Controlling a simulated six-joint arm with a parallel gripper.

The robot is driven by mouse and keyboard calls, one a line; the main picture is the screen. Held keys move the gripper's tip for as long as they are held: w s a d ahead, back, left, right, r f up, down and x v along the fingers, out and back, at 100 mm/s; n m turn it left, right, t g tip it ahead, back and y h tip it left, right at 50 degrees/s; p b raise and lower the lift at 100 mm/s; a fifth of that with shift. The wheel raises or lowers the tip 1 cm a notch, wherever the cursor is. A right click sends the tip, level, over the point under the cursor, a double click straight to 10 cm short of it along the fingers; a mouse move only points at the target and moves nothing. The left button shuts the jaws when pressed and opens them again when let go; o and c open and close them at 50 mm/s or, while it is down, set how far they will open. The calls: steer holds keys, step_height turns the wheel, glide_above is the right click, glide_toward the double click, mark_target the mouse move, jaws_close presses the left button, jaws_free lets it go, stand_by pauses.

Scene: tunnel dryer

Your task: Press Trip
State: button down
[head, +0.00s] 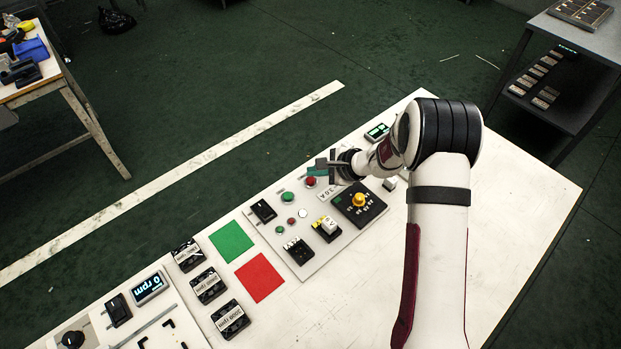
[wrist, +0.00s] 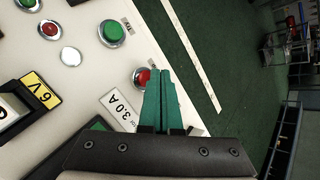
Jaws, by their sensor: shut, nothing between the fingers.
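A panel (head: 318,252) with several buttons lies on the white table. A larger red button (head: 310,182) and a larger green button (head: 287,197) sit near its far edge. No label clearly reading Trip can be made out. My gripper (head: 319,167) is shut and empty, just beyond the red button in the head view. In the wrist view the green fingertips (wrist: 168,73) are beside the red button (wrist: 142,77), which is partly hidden by them. I cannot tell whether they touch. The green button (wrist: 111,33) is farther up the panel, with a small label beside it.
A small red lamp or button (head: 291,221), a white round one (head: 303,213) and a black switch (head: 263,211) are close by. A black block with a yellow knob (head: 359,200) lies to the right. Green (head: 231,242) and red (head: 259,277) squares mark the table at left.

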mark_target(315, 183)
steer(key=shift+f, duration=0.1)
steer(key=shift+f, duration=0.35)
steer(key=shift+f, duration=0.4)
stand_by(0.5)
stand_by(0.3)
steer(key=shift+r, duration=0.85)
steer(key=shift+r, duration=2.5)
